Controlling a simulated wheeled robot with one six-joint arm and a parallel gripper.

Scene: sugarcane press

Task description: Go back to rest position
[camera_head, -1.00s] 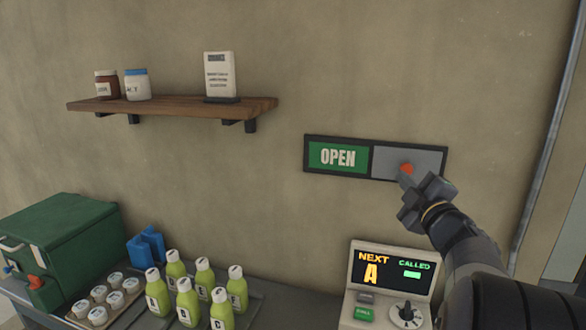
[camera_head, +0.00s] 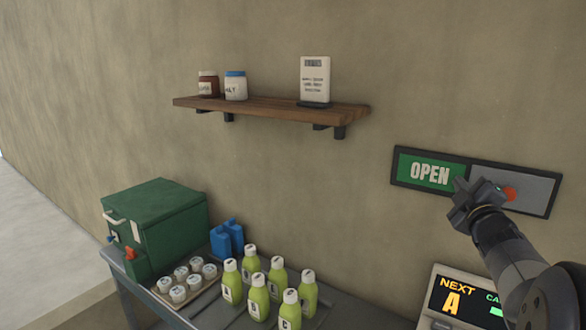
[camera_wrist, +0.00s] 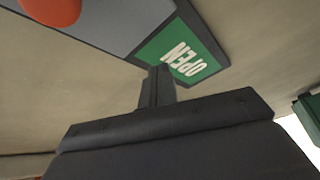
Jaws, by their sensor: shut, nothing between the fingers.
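My gripper (camera_head: 464,192) is shut and empty. In the head view it is at the right, in front of the wall sign (camera_head: 400,180), overlapping its lower middle edge. The sign shows a green OPEN panel (camera_head: 430,173) at left and a grey sliding panel (camera_head: 535,191) at right with an orange-red knob (camera_head: 509,194). The knob is just right of my gripper and looks apart from it. In the wrist view my closed fingers (camera_wrist: 156,85) point toward the OPEN panel (camera_wrist: 180,52), and the knob (camera_wrist: 50,8) is at the upper left.
Below stands a counter with a green cooler (camera_head: 160,225), blue packs (camera_head: 227,241), lidded cups (camera_head: 180,292) and several green bottles (camera_head: 258,297). A display unit (camera_head: 455,298) is at lower right. A wooden shelf (camera_head: 270,110) holds jars and a card. The wall between is bare.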

